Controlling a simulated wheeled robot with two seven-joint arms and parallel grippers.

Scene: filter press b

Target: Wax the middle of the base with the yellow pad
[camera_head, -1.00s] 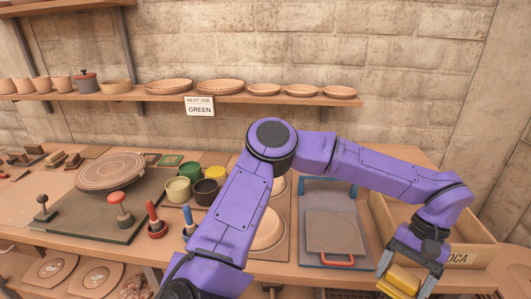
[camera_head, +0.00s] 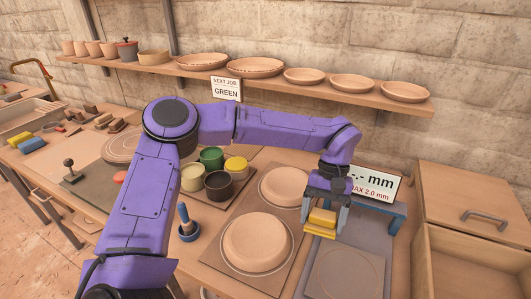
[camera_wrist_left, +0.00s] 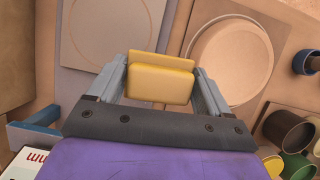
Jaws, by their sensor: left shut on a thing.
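My left gripper (camera_head: 324,230) is shut on the yellow pad (camera_head: 321,222). In the left wrist view the yellow pad (camera_wrist_left: 160,84) sits between both fingers (camera_wrist_left: 160,90). The pad is in the air near the back left edge of the grey base (camera_head: 375,240), apart from the square plate as far as I can tell. A square plate with a faint circle (camera_head: 345,272) lies on the base; it also shows in the left wrist view (camera_wrist_left: 105,27). My right gripper is in neither view.
Left of the base is a board with a round clay bowl form (camera_head: 255,243) and another behind it. Paint pots (camera_head: 218,186) stand further left, near a blue-handled tool (camera_head: 187,228). A "MAX 2.0 mm" sign (camera_head: 374,183) stands behind, a wooden box (camera_head: 470,262) at right.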

